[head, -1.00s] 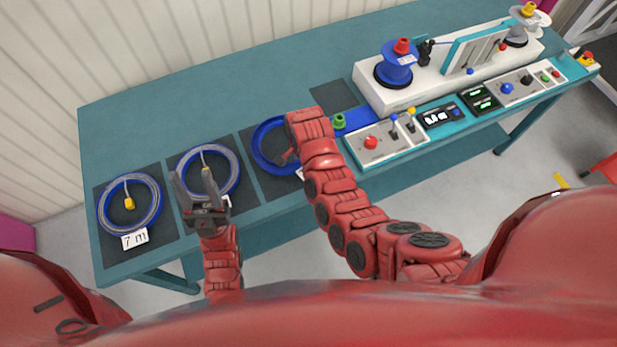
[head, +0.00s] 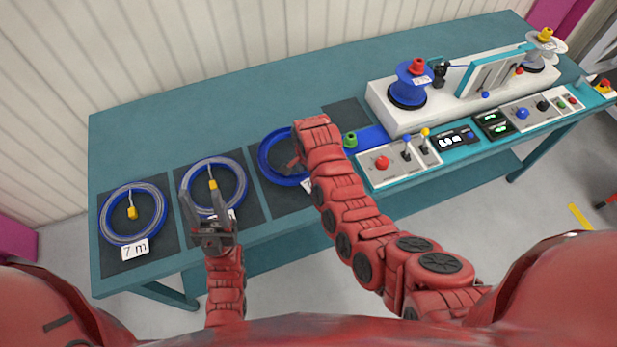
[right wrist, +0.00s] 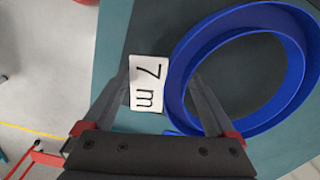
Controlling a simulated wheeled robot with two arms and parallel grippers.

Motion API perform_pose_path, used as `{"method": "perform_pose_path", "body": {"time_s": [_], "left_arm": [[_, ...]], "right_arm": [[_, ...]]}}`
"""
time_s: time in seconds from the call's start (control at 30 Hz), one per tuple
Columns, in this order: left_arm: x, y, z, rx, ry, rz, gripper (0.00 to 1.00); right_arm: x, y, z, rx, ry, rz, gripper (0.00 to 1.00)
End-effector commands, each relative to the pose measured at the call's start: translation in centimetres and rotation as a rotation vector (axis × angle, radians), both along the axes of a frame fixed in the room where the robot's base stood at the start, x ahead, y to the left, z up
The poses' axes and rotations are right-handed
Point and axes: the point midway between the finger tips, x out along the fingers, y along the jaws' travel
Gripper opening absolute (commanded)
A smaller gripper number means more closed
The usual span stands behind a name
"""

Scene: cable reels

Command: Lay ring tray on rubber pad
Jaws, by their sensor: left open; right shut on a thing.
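The blue ring tray (head: 268,168) is the third ring from the left in the head view, partly hidden by my right arm. It lies over a dark rubber pad (head: 288,204); I cannot tell whether it touches it. My right gripper (right wrist: 165,95) is shut on the tray's near wall, one finger inside the ring and one outside. The empty-looking tray (right wrist: 292,30) carries a white "7 m" card (right wrist: 147,84) at that side. My left gripper (head: 208,200) is open and empty, above the front of the middle coil.
Two blue trays with grey cable coils, the left (head: 132,243) and the middle (head: 236,165), lie on dark pads. A smaller dark pad (head: 344,112) is behind. A green knob (head: 350,140) and the control panel (head: 375,180) stand just right. The table's back left is clear.

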Motion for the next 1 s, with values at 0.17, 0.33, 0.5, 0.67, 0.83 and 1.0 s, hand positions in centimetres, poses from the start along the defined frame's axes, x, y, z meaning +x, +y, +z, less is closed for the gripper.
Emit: {"method": "perform_pose_path", "body": {"time_s": [0.17,0.33,0.5,0.67,0.83,1.0], "left_arm": [[0.0,0.0,-0.2,0.0,0.0,0.0,0.5],[0.0,0.0,-0.2,0.0,0.0,0.0,0.5],[0.0,0.0,-0.7,0.0,0.0,0.0,0.5],[0.0,0.0,-1.7,0.0,0.0,0.0,0.5],[0.0,0.0,-1.7,0.0,0.0,0.0,0.5],[0.0,0.0,-1.7,0.0,0.0,0.0,0.5]], "right_arm": [[0.0,0.0,0.0,0.001,-0.001,0.0,0.0],[0.0,0.0,0.0,0.001,-0.001,0.0,0.0],[0.0,0.0,-0.6,0.001,-0.001,0.0,0.0],[0.0,0.0,-1.4,0.001,-0.001,0.0,0.0],[0.0,0.0,-1.5,0.001,-0.001,0.0,0.0],[0.0,0.0,-1.4,0.001,-0.001,0.0,0.0]]}}
